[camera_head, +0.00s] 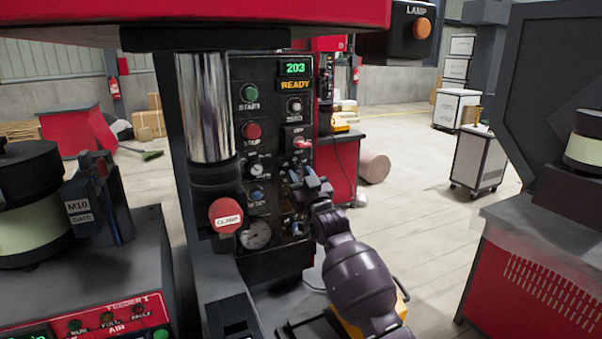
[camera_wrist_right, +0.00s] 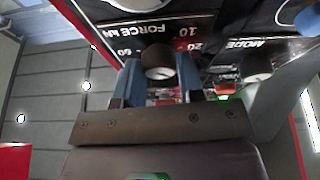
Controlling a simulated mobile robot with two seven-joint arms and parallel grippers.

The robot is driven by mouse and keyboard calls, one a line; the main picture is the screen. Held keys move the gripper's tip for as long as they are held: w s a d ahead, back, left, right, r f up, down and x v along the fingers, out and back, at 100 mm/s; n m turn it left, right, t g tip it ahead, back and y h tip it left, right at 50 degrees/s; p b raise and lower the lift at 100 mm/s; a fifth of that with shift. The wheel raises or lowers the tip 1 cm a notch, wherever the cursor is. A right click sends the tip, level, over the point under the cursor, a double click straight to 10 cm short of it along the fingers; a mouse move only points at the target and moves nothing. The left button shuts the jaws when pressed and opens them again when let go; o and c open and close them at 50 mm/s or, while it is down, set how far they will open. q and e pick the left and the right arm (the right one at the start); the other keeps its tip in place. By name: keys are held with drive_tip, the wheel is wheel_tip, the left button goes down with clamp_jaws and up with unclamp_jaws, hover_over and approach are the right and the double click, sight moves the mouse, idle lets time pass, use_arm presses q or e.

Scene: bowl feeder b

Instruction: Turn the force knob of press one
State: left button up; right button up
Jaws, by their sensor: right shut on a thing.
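The press's dark control panel (camera_head: 270,105) stands in the middle of the head view, with a green "203" and an orange "READY" display. My right gripper (camera_head: 303,183) reaches the panel's right side from below. In the right wrist view the force knob (camera_wrist_right: 158,62), black with a pale face, sits between the two blue fingers of my right gripper (camera_wrist_right: 160,75). The gripper is shut on it. The upside-down words "FORCE kN" and scale numbers show beside the knob. In the head view the gripper hides the knob. My left gripper is not in view.
A second knob by the word "MODE" (camera_wrist_right: 256,66) is close beside my right gripper. Start (camera_head: 249,92) and stop (camera_head: 251,130) buttons, a red clamp knob (camera_head: 225,215) and a gauge (camera_head: 256,235) are left of it. Open floor (camera_head: 425,215) lies to the right.

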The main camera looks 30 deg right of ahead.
drive_tip(key=shift+m+h, duration=0.4)
drive_tip(key=shift+m, duration=0.1)
drive_tip(key=o, duration=0.9)
